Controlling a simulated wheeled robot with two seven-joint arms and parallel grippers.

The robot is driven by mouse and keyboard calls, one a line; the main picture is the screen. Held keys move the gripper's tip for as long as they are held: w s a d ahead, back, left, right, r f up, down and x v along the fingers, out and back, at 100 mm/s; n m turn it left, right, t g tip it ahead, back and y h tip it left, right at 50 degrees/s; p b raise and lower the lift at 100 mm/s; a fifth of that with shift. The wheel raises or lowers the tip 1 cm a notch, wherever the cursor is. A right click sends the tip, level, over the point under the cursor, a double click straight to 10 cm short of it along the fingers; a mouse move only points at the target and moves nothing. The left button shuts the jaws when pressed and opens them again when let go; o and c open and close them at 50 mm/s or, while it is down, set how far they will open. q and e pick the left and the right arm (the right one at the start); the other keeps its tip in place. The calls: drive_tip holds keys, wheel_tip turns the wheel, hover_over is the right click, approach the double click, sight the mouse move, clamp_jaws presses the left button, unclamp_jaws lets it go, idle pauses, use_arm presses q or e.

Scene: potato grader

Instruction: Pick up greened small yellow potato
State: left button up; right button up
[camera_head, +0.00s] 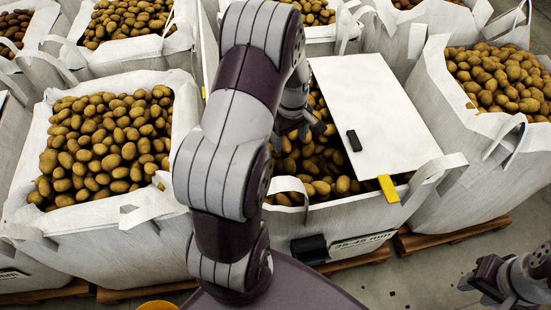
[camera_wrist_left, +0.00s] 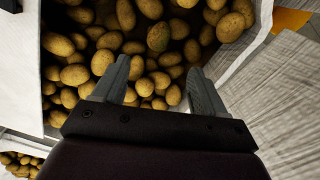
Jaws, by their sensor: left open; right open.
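In the left wrist view, a yellow potato with a greenish skin (camera_wrist_left: 158,37) lies among plain yellow potatoes in a white bag (camera_wrist_left: 55,18). It is beyond my open left gripper (camera_wrist_left: 158,70), roughly in line with the gap between the fingers, and not touched by them. In the head view, my left gripper (camera_head: 300,128) is over the middle bag (camera_head: 345,222), beside a white board; my arm hides much of it. I cannot pick out the greened potato there. My right gripper (camera_head: 482,275) is open at the lower right, away from the bags' contents.
A white board (camera_head: 365,100) with a dark handle and yellow tab covers part of the middle bag. Full potato bags stand at the left (camera_head: 80,235) and right (camera_head: 440,150), with more behind. Bag walls and loose straps surround the opening. Grey floor (camera_head: 420,280) shows at the lower right.

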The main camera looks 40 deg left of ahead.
sight(290, 163)
use_arm(q)
drive_tip(key=shift+s+a+f, duration=0.15)
drive_tip(key=shift+a+f, duration=0.05)
drive_tip(key=shift+f, duration=0.4)
drive_tip(key=shift+s+a+f, duration=0.1)
drive_tip(key=shift+a+f, duration=0.05)
drive_tip(key=shift+f, duration=0.4)
drive_tip(key=d+f, duration=0.1)
drive_tip(key=f, duration=0.1)
drive_tip(key=w+d+f, duration=0.1)
drive_tip(key=f, duration=0.1)
drive_tip(key=shift+d, duration=0.2)
drive_tip(key=f, duration=0.2)
drive_tip(key=a+f, duration=0.1)
drive_tip(key=f, duration=0.2)
drive_tip(key=shift+s+a, duration=0.15)
drive_tip(key=shift+f, duration=0.2)
drive_tip(key=c, duration=1.1)
drive_tip(key=shift+c, duration=0.2)
use_arm(e)
drive_tip(key=shift+w+d+f, duration=0.1)
drive_tip(key=shift+d+f, duration=0.15)
drive_tip(key=shift+d, duration=0.3)
